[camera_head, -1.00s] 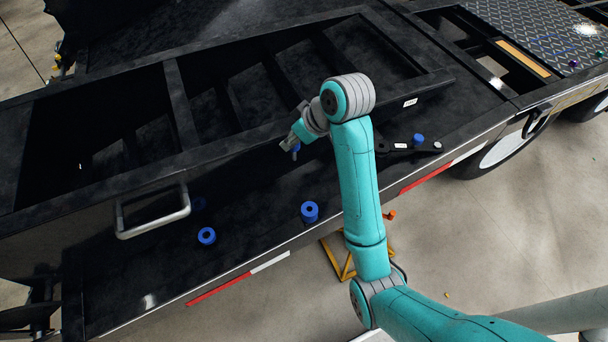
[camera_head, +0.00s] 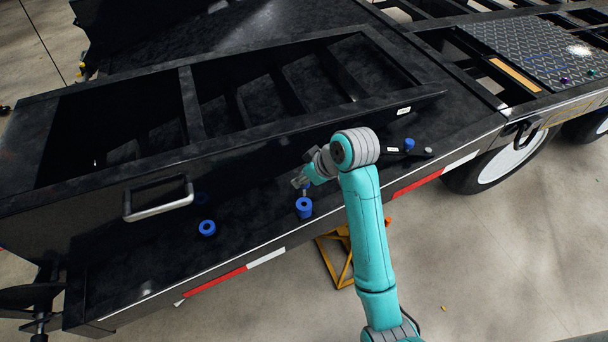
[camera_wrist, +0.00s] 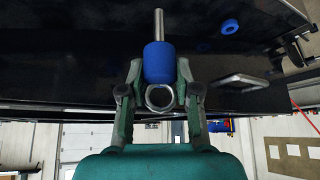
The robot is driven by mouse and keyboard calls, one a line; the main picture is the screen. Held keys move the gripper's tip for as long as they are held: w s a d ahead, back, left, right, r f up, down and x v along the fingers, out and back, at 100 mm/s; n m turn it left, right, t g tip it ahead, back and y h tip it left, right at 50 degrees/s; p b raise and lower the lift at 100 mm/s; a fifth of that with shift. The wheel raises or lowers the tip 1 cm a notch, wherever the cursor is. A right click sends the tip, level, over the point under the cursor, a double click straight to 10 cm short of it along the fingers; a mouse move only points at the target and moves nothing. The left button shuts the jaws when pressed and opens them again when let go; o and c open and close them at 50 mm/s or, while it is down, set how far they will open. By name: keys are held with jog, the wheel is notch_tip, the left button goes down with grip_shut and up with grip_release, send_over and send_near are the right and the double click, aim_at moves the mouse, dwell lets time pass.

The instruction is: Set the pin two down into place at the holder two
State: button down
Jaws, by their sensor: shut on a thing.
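My gripper (camera_head: 301,181) is shut on a pin in the middle of the head view. In the wrist view, the pin has a blue body (camera_wrist: 159,62), a grey metal shaft and a ring end between my gripper's fingers (camera_wrist: 160,92). A second blue holder (camera_head: 207,228) sits to the left. No label shows which is holder two.
The raised frame (camera_head: 250,142) stands behind my gripper. The deck's front edge carries a red and white strip.

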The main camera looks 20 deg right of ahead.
aim_at(304, 195)
jog(key=shift+f, duration=4.4)
jog(key=c, duration=0.7)
grip_release()
jog(key=shift+c, duration=0.2)
jog(key=v, duration=1.2)
jog(key=shift+f, duration=0.15)
